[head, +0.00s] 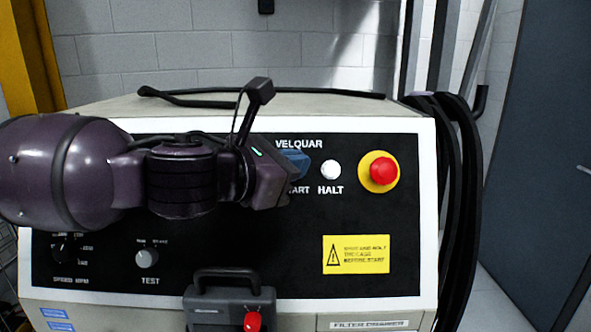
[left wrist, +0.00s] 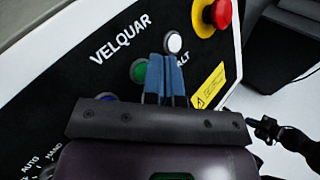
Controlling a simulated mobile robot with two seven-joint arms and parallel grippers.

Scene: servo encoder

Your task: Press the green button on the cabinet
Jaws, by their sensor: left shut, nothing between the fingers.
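The cabinet (head: 310,255) has a black front panel marked VELQUAR. The green button (left wrist: 138,70) shows in the left wrist view, just left of my fingers. In the head view it is hidden behind my left gripper (head: 297,163), above the partly covered START label. The gripper's blue fingers are shut with nothing between them and point toward the panel. In the left wrist view the fingertips (left wrist: 166,58) lie between the green button and the white HALT button (left wrist: 173,43). I cannot tell whether they touch the panel.
A red emergency knob on a yellow base (head: 379,172) is right of the white button. A blue button (left wrist: 105,97) sits left of the green one. Black cables (head: 462,190) hang at the cabinet's right side. A handled box with a red knob (head: 230,302) is in front.

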